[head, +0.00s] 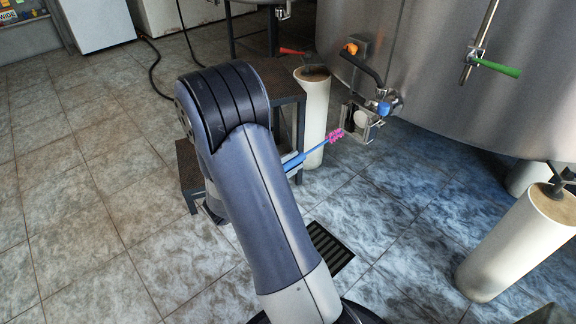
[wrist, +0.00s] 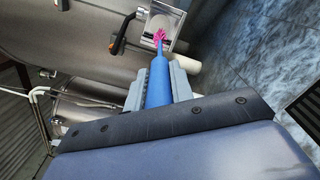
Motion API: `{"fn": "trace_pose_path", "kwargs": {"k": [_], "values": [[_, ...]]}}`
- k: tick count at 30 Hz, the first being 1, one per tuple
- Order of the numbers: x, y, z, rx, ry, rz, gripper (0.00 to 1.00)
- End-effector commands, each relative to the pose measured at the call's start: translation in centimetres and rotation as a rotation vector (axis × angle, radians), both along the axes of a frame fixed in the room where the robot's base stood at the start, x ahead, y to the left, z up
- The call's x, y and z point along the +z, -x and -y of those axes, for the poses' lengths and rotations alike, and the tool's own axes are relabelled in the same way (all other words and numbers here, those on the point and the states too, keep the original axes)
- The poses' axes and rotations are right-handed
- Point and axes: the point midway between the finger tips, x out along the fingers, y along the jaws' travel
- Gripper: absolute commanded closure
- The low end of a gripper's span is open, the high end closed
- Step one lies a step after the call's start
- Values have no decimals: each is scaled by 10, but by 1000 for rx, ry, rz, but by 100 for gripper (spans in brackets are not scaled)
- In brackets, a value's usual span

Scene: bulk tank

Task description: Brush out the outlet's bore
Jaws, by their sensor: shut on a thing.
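The brush has a blue handle (head: 306,156) and a pink bristle head (head: 335,135). My gripper (wrist: 159,85) is shut on the blue handle, which points away from the jaws in the wrist view. In the head view my arm hides most of the gripper. The outlet (head: 361,121) is a metal fitting with a pale round face, low on the steel tank (head: 430,60). The pink head is just left of the outlet in the head view and overlaps its frame in the wrist view (wrist: 165,22). I cannot tell whether it touches or is inside the bore.
A blue-capped part (head: 384,108) and a black handle (head: 362,66) sit beside the outlet. White tank legs stand left (head: 315,110) and right (head: 515,245). Dark steps (head: 285,100) are behind my arm. A floor drain (head: 329,247) lies below; tiles at left are clear.

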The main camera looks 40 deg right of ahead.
Motion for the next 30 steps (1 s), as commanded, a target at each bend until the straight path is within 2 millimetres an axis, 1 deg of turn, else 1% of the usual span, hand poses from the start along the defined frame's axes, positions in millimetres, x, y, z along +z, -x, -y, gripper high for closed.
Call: {"fn": "trace_pose_path", "kwargs": {"k": [3, 21, 30], "values": [[0, 0, 11, -2, 0, 1, 100], [-1, -4, 58, -1, 0, 0, 100], [0, -6, 71, 0, 0, 0, 100]]}}
